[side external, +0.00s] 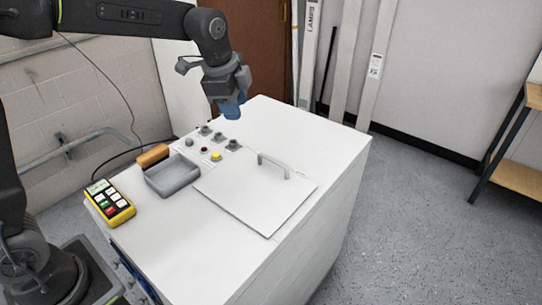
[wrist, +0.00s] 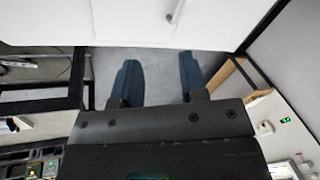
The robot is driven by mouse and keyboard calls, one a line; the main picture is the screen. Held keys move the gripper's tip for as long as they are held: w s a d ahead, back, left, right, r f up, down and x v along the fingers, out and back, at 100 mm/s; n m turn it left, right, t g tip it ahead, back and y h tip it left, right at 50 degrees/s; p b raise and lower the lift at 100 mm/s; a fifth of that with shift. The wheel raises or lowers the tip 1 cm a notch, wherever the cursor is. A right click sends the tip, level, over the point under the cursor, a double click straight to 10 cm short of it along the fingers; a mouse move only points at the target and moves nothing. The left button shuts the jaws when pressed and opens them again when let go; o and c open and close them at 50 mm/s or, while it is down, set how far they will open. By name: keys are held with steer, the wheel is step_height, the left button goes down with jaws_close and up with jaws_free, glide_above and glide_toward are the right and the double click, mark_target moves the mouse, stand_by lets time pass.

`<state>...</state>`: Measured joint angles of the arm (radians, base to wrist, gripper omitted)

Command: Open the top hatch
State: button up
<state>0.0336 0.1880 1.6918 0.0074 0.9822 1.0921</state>
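The top hatch (side external: 255,190) is a flat white square panel lying closed, level with the top of a white cabinet (side external: 325,160). A grey bar handle (side external: 273,166) stands up near its far edge. My gripper (side external: 231,108) is above the far part of the cabinet top, apart from the handle. In the wrist view the gripper's two blue fingers (wrist: 158,82) are spread with nothing between them. A white surface fills the top of that view, with a small grey bar (wrist: 175,11), which looks like the handle, at its upper edge.
Several knobs and buttons (side external: 212,148) sit left of the handle, beside a grey open tray (side external: 172,175) and an orange-brown block (side external: 153,155). A yellow keypad device (side external: 110,202) lies at the left edge. The cabinet top near the front is clear. Wooden shelving (side external: 520,140) stands at right.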

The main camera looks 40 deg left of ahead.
mark_target(272, 159)
steer(key=w+f+m+g, duration=0.1)
steer(key=w+f+m, duration=0.4)
steer(key=w+f, duration=0.4)
steer(key=f, duration=0.3)
steer(key=w+f, duration=0.1)
steer(key=f, duration=0.3)
steer(key=w+d+f, duration=0.1)
steer(key=f, duration=0.3)
steer(key=shift+w+f, duration=0.15)
steer(key=shift+f, duration=0.2)
jaws_close()
